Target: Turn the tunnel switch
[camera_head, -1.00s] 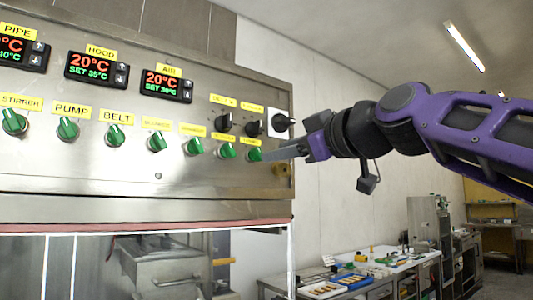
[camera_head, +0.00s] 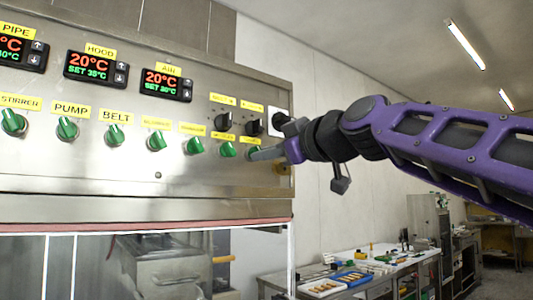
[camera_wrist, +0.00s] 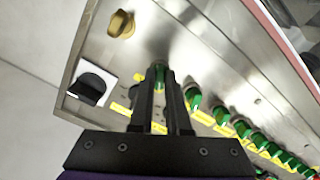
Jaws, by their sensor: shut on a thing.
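The panel carries a row of green knobs along its lower part. The rightmost green knob (camera_head: 252,153) is partly hidden by my gripper (camera_head: 262,154) in the head view. Its small yellow label (camera_head: 251,140) is too blurred to read, so I cannot confirm it says tunnel. In the wrist view, this green knob (camera_wrist: 160,77) sits between the two fingertips of my gripper (camera_wrist: 162,84). The jaws are shut on it, reaching in from the right. How far the knob is turned is hidden by the fingers.
Another green knob (camera_head: 228,150) stands close to the left. Black knobs (camera_head: 254,127) are above, and a black switch on a white plate (camera_wrist: 91,88) is near the panel edge. A table (camera_head: 340,278) stands at the lower right.

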